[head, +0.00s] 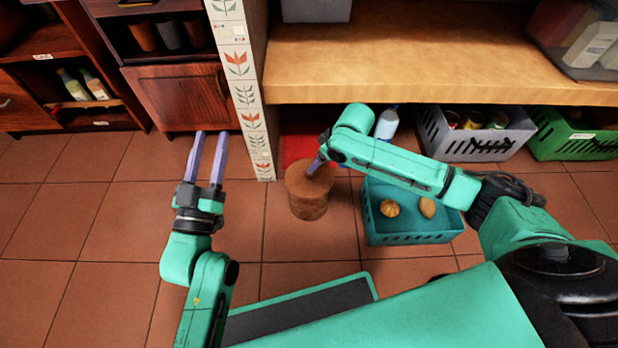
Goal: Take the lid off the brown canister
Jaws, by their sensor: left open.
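The brown canister (308,209) stands upright on the tiled floor, left of a teal basket. Its round lid (297,184) is on top. My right gripper (316,166) reaches in from the right, with its purple fingers at the top of the lid. Its own wrist partly hides the fingers, so I cannot tell whether they are closed on a knob. My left gripper (206,160) is open and empty, to the left of the canister, with its two fingers apart and pointing up the picture.
The teal basket (412,238) holds two small food items. A grey crate (474,146) and a green crate (583,142) stand under a wooden shelf (420,60). A white bottle (387,124) stands behind my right arm. The floor at left is clear.

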